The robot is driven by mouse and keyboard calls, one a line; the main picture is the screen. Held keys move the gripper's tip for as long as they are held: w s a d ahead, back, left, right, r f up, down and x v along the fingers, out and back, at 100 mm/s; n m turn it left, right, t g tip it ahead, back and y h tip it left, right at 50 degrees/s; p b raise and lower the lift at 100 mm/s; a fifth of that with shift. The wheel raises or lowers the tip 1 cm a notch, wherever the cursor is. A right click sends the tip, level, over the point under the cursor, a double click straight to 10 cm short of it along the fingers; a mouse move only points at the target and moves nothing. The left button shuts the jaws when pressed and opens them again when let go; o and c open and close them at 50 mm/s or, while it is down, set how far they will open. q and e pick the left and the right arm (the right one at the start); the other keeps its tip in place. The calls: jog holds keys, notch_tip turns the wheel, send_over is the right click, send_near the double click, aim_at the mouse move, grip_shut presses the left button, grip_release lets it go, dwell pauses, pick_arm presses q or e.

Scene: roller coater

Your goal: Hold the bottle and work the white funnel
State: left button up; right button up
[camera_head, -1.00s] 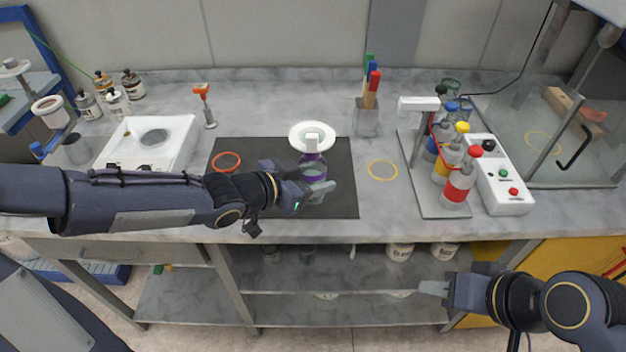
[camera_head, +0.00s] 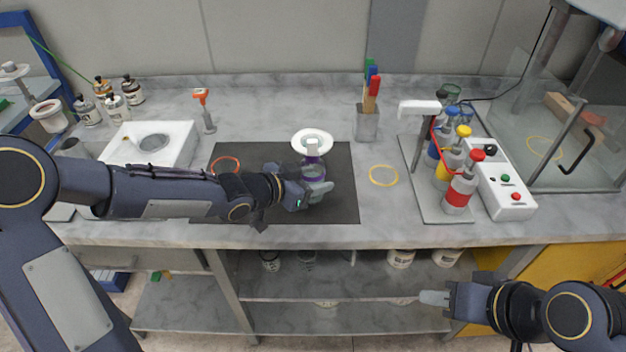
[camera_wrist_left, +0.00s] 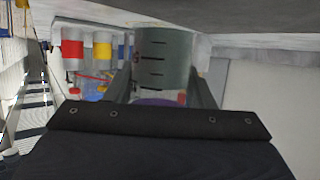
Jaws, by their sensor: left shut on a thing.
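A bottle (camera_head: 313,172) with purple bands stands at the right part of the dark mat, with the white funnel (camera_head: 312,137) on top of it. My left gripper (camera_head: 318,188) is shut around the bottle's body from the left. In the left wrist view the bottle (camera_wrist_left: 163,58) appears as a grey-green cylinder with dark marks between the two fingers. The funnel is not clearly seen in that view. My right gripper (camera_head: 440,298) is low at the right, in front of the shelf and away from the bottle. Its finger gap cannot be made out.
The dark mat (camera_head: 240,205) lies on the marble bench, with an orange ring (camera_head: 225,165) on it and a yellow ring (camera_head: 383,175) to its right. A rack of colour bottles (camera_head: 459,190), a tool holder (camera_head: 367,124), and a white heater-like box (camera_head: 180,137) stand around it.

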pick_arm(q)
jog(key=shift+w+f, duration=1.6)
jog(key=shift+w, duration=0.25)
jog(key=shift+f, duration=0.35)
